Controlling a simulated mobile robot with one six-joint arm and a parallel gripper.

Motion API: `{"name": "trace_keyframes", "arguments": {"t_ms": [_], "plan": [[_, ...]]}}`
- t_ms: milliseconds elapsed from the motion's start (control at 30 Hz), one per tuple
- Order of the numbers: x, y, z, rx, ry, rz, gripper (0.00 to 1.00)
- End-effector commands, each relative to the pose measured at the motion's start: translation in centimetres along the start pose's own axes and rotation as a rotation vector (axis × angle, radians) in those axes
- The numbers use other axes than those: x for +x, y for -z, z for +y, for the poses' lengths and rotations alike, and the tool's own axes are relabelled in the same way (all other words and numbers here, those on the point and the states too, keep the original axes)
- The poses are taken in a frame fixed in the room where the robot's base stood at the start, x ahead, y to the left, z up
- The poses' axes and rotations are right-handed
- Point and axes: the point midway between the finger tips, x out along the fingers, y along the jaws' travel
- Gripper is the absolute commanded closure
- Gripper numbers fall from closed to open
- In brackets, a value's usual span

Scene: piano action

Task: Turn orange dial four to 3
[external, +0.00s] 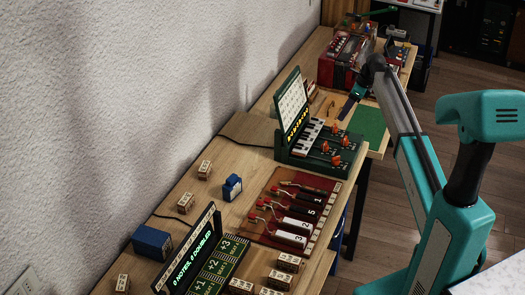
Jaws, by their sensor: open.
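The orange dials (336,159) sit on the dark green panel of a small keyboard device (300,160). They form a small cluster at its right side, beside white and black keys (306,137). Their numbers and pointer settings are too small to read, so I cannot tell which is dial four. A white sheet board with yellow marks (292,103) stands upright at the device's back. My gripper (346,108) hangs from the end of my arm, pointing down and left. It is open, beyond and above the dials and apart from them. Its fingertips are small and dark.
A green mat (367,124) lies right of the gripper. A red machine (345,60) stands behind. A brown board with numbered cylinders (290,215) and a lit display (195,245) are nearer. Small wooden blocks (205,169) and blue boxes (152,241) lie on the bench.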

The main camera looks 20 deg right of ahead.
Motion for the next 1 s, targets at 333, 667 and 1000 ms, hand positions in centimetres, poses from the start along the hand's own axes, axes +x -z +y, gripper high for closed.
{"name": "trace_keyframes", "arguments": {"t_ms": [333, 667, 1000], "plan": [[4.4, -0.1, 0.0, 0.000, -0.001, 0.001, 0.55], [7.7, 0.0, 0.0, 0.000, 0.000, 0.000, 0.55], [8.3, 0.0, 0.0, 0.000, 0.001, 0.000, 0.55]]}}
